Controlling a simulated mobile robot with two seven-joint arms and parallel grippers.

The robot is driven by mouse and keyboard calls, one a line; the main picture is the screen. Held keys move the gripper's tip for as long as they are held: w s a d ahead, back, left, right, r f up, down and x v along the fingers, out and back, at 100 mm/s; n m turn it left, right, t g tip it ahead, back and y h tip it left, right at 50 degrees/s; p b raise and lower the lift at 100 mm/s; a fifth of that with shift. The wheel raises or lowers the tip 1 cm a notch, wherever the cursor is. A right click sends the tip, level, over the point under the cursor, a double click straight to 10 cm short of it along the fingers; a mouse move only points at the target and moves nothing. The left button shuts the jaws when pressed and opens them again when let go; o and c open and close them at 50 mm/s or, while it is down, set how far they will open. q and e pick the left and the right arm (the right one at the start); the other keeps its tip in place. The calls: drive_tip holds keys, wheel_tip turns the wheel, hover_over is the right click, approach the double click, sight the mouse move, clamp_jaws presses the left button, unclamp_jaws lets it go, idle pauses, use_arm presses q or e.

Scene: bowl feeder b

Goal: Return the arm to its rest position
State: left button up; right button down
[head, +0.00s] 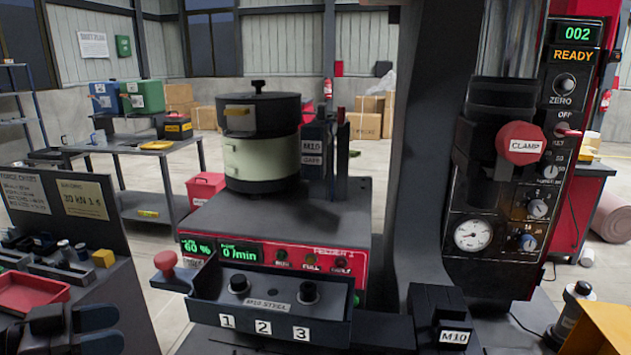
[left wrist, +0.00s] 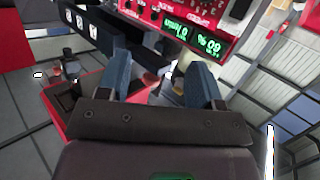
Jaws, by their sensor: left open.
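My left gripper (head: 112,328) is low at the left in the head view, its two blue fingers pointing right. In the left wrist view its blue fingers (left wrist: 162,78) stand wide apart with nothing held between them. It is in front of the red tray (head: 30,292) and left of the feeder's numbered front tray (head: 268,317). My right gripper is in neither view.
The feeder (head: 300,215) with its stacked bowl (head: 262,155) stands in the middle. A press with a red CLAMP knob (head: 520,143) rises at the right. A dark board (head: 60,205) stands behind the red tray. A red-knobbed lever (head: 165,260) sticks out near the front tray.

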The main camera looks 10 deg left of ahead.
use_arm(q)
drive_tip(key=s+d+f+n+g+y, duration=0.2)
drive_tip(key=s+f+y, duration=0.15)
drive_tip(key=f, duration=0.55)
drive_tip(key=s+d+f+n+g+y, duration=0.25)
drive_tip(key=s+f, duration=0.25)
drive_tip(key=f, duration=0.5)
drive_tip(key=s+d+f+n+g+y, duration=0.35)
drive_tip(key=s+f+y, duration=0.25)
drive_tip(key=s, duration=0.5)
drive_tip(key=w+f+m+t+h, duration=0.1)
drive_tip(key=w+f+t, duration=0.6)
drive_tip(key=w, duration=0.1)
drive_tip(key=shift+w+f+t, duration=0.25)
drive_tip(key=shift+f+t, duration=0.15)
drive_tip(key=shift+d, duration=0.1)
